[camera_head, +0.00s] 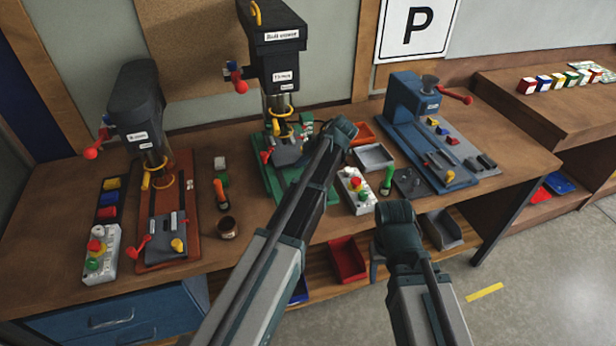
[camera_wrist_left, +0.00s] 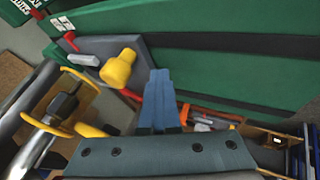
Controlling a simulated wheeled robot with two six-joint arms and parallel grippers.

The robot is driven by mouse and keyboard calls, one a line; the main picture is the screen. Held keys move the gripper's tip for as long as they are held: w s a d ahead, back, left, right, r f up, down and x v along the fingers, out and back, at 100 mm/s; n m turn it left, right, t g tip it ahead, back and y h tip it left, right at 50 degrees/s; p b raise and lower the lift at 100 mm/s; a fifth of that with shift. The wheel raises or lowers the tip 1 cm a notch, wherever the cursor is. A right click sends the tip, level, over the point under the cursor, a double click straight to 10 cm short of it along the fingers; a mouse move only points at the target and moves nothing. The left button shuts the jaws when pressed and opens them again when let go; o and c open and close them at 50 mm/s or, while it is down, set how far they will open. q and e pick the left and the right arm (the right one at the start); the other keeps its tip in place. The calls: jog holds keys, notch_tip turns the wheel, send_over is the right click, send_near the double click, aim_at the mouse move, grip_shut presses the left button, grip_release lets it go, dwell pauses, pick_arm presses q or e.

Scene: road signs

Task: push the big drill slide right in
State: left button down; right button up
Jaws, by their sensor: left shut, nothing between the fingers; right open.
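The big drill (camera_head: 277,55) stands at the back middle, with a black head, white labels and a green base (camera_head: 283,195). Its grey slide (camera_head: 286,152) lies under the yellow ring guard. In the left wrist view the slide (camera_wrist_left: 95,47) bears a yellow knob (camera_wrist_left: 118,68) on the green base. My left gripper (camera_wrist_left: 158,98) is shut and empty, its fingertips close to the right of the knob; contact is unclear. My left arm hides much of this in the head view. My right gripper (camera_head: 377,265) is open, low in front of the table, mostly hidden by its wrist.
A smaller drill (camera_head: 137,105) on a brown base stands left. A blue machine (camera_head: 407,100) stands right. A white button box (camera_head: 356,190), a green screwdriver (camera_head: 386,180) and a grey tray (camera_head: 374,157) lie right of my left arm. A brown cup (camera_head: 227,228) stands near the front edge.

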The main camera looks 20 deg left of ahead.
aim_at(294, 159)
pick_arm(q)
jog(key=w+a, duration=0.1)
jog(key=w, duration=0.1)
jog(key=shift+w+a, duration=0.3)
jog(key=shift+a, duration=0.05)
jog(key=shift+w+a+r, duration=0.1)
pick_arm(e)
jog(key=shift+s, duration=0.1)
jog(key=shift+d, duration=0.15)
